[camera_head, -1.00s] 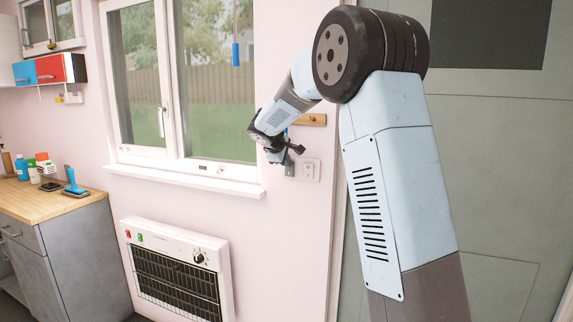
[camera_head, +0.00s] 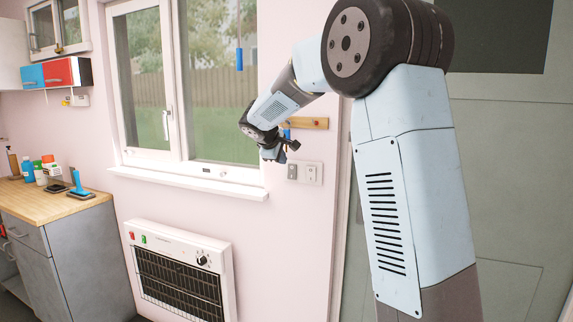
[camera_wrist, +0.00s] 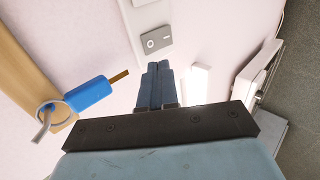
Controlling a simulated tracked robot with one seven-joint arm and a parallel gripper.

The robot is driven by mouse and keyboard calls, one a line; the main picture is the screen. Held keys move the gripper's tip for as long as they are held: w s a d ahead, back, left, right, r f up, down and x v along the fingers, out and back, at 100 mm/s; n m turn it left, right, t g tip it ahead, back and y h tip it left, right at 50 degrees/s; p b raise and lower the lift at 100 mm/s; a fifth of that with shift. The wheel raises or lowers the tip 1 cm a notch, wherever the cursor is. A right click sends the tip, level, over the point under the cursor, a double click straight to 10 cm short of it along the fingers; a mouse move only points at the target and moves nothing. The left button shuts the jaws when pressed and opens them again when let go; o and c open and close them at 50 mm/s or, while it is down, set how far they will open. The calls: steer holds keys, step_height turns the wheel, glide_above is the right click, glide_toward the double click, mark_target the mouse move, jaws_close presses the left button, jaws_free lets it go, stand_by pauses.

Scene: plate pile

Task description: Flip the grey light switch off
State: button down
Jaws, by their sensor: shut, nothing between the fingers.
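The grey light switch (camera_head: 292,171) is on the pink wall, left of a white switch plate (camera_head: 313,174), below a wooden key rack. In the wrist view the grey switch (camera_wrist: 155,40) lies just beyond my fingertips, with a small round mark and a short line on its face. My gripper (camera_head: 276,154) is up and left of the switch in the head view. In the wrist view my gripper (camera_wrist: 157,68) has its two blue fingers together, empty, pointing toward the switch. A small gap seems to remain; contact cannot be told.
A blue key tag (camera_wrist: 88,97) on a ring hangs from the wooden rack (camera_head: 310,123), close to my gripper. A window (camera_head: 215,90) with a white sill is on the left. A heater (camera_head: 180,272) is on the wall below. A grey door (camera_head: 510,180) is on the right.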

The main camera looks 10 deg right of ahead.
steer(key=s+a+r, duration=0.2)
steer(key=s+r, duration=0.1)
steer(key=r, duration=0.3)
steer(key=shift+s, duration=0.25)
steer(key=s+d+f+m+g+y, duration=0.1)
steer(key=s+d+m, duration=0.2)
steer(key=s, duration=0.8)
steer(key=s+d+f+m+g+y, duration=0.1)
steer(key=s+d+m+y, duration=0.15)
steer(key=s, duration=0.95)
steer(key=s+f+m+y, duration=0.1)
steer(key=s+f, duration=0.3)
steer(key=s, duration=0.5)
steer(key=s+f+m+y, duration=0.1)
steer(key=s+f+m, duration=0.3)
steer(key=s, duration=0.6)
steer(key=shift+s+a+f, duration=0.2)
steer(key=shift+s+f, duration=0.1)
steer(key=shift+f, duration=0.05)
steer(key=shift+s, duration=0.15)
